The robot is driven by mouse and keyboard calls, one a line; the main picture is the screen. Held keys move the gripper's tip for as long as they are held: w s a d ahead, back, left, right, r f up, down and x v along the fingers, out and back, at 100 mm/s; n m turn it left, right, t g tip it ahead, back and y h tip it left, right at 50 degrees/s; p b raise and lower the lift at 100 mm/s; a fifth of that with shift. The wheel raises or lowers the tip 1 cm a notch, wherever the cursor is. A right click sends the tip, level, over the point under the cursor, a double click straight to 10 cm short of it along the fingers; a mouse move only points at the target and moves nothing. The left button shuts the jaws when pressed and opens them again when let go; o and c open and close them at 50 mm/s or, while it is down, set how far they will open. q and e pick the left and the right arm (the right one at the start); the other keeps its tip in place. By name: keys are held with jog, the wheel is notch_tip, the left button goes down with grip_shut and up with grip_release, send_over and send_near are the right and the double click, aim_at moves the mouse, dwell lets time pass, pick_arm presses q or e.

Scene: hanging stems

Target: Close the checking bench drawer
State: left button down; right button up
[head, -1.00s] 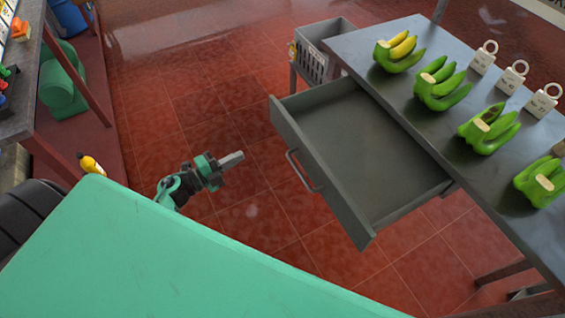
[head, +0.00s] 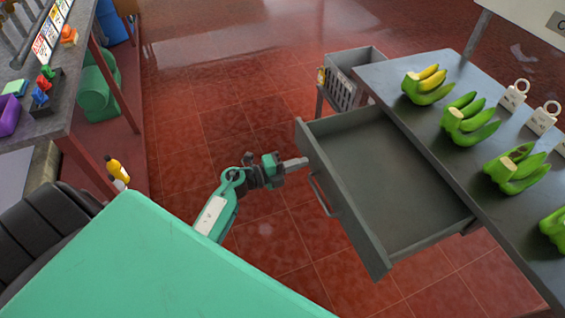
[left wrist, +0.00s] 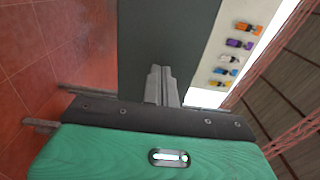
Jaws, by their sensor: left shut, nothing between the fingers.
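The checking bench drawer (head: 345,200) is grey and pulled well out from the bench (head: 455,135). It looks empty, and a bar handle (head: 320,195) is on its front. My left gripper (head: 303,162) is shut and empty, with its tips close to the drawer front, left of and above the handle. I cannot tell whether they touch it. In the left wrist view the shut fingers (left wrist: 161,85) point at a dark grey surface. My right gripper is not in view.
A grey crate (head: 343,95) stands beyond the drawer. A cluttered table (head: 50,115) is at the left. Red tiled floor (head: 200,130) lies open between.

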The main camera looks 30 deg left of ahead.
pick_arm(q)
jog(key=shift+w+d, duration=0.4)
jog(key=shift+w, duration=0.15)
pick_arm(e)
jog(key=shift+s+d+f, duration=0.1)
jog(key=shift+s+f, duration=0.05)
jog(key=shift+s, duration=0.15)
pick_arm(q)
jog(key=x, duration=1)
jog(key=b, duration=0.2)
send_near(380, 144)
jog(key=r, duration=0.1)
jog(key=w+d+r, duration=0.1)
jog(key=w+r, duration=0.1)
jog(key=shift+d+r, duration=0.1)
jog(key=shift+d, duration=0.25)
jog(key=b+x, duration=0.2)
jog(key=x, duration=0.4)
jog(key=shift+w+d+b, duration=0.2)
jog(key=shift+w+b, duration=0.15)
jog(key=shift+b, duration=0.05)
jog(key=shift+w+d, duration=0.15)
jog(key=shift+w, duration=0.05)
jog(key=shift+r, duration=0.4)
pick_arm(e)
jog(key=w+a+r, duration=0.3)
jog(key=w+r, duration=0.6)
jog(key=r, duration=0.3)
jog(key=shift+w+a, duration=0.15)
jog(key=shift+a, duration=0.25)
